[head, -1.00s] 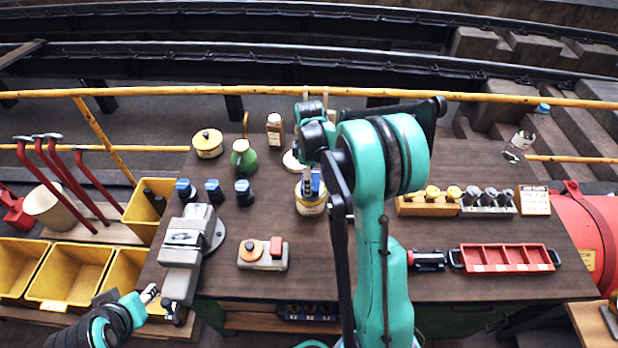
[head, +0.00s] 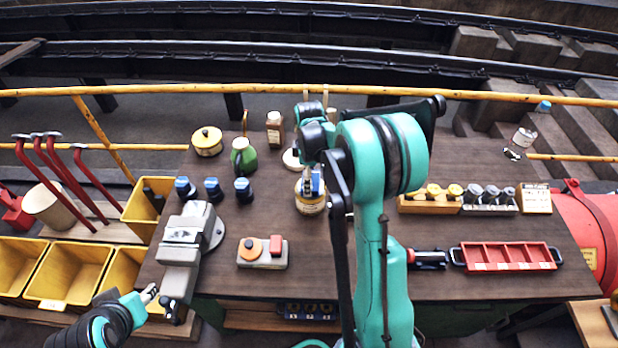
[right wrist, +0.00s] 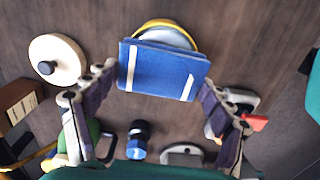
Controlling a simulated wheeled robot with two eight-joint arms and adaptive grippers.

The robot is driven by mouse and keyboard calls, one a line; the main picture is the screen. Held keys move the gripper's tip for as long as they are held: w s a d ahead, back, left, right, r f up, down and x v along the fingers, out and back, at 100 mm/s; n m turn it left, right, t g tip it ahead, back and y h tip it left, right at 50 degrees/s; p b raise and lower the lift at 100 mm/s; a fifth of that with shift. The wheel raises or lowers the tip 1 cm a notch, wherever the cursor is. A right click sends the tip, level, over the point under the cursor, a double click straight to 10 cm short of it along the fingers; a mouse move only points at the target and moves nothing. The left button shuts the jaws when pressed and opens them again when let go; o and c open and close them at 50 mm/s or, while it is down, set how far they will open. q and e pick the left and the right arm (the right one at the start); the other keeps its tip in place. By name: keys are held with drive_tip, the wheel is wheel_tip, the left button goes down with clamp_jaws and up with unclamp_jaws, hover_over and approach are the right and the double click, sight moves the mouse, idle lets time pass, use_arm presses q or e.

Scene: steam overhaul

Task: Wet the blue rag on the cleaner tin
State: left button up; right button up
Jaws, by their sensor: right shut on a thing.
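The cleaner tin (head: 311,205), with a yellow band and a pale label, stands near the middle of the bench. My right gripper (head: 311,180) is over it from above, shut on the blue rag (right wrist: 163,72). The rag is folded, with white stripes, and lies over part of the tin's mouth in the right wrist view, where the tin's yellow rim (right wrist: 166,22) shows behind it. I cannot tell how firmly they touch. The right gripper's fingers (right wrist: 158,95) stand either side of the rag. My left gripper (head: 149,294) is by the vise, its jaws unclear.
A grey vise (head: 185,245) stands at the bench's left. Behind are blue-capped bottles (head: 213,190), a green jug (head: 243,157), a yellow-lidded pot (head: 207,141) and a brown bottle (head: 274,130). An orange-button box (head: 262,252) sits front-centre. A red tray (head: 505,257) lies right.

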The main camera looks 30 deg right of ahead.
drive_tip(key=shift+f, duration=0.4)
idle(0.7)
drive_tip(key=shift+r+p, duration=2)
drive_tip(key=shift+r, duration=1.6)
drive_tip(key=shift+f, duration=0.1)
